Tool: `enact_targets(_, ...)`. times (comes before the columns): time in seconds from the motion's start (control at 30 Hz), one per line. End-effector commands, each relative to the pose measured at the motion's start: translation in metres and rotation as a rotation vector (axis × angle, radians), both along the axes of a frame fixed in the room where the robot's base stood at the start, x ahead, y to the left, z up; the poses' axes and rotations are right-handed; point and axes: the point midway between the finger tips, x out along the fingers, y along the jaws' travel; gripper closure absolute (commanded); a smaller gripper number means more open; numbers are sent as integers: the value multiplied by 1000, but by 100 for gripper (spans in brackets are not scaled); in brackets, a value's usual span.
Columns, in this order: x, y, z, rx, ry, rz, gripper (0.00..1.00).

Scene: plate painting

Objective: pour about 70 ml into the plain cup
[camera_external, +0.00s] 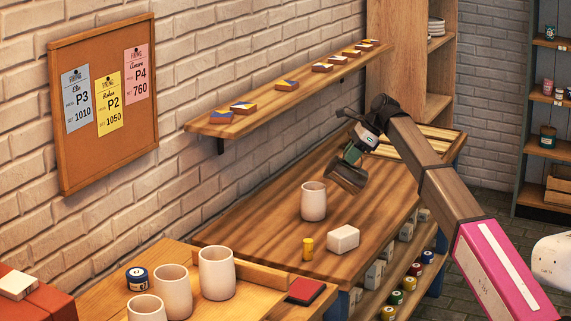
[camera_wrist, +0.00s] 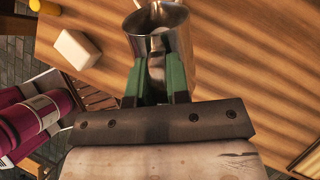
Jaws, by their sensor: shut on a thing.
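A plain white cup (camera_external: 313,203) stands upright on the wooden workbench (camera_external: 265,240). My gripper (camera_external: 356,152) is above the bench, to the right of and higher than this cup. Its green fingers (camera_wrist: 158,82) are shut on a shiny metal jug (camera_wrist: 160,32), seen from above in the wrist view. In the external view the jug (camera_external: 346,178) looks brownish and tilted, apart from the cup. No stream of liquid shows, and the liquid level in jug and cup cannot be seen. The cup is mostly or wholly hidden in the wrist view.
A white block (camera_external: 343,239) and a yellow cylinder (camera_external: 308,249) stand in front of the cup. Several white cups (camera_external: 217,273) and a blue tin (camera_external: 138,278) stand on the front-left table. A wall shelf (camera_external: 260,108) with small tiles runs behind the bench.

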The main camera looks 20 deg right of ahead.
Motion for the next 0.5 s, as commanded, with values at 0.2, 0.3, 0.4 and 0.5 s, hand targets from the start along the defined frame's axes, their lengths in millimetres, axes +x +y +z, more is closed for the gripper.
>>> enact_targets(0.2, 2, 8, 8, -87, 17, 1, 100)
enact_targets(0.3, 2, 9, 10, -115, 22, 0, 100)
enact_targets(0.4, 3, 10, 12, -138, 26, 0, 100)
enact_targets(0.5, 3, 12, 13, -154, 29, 0, 100)
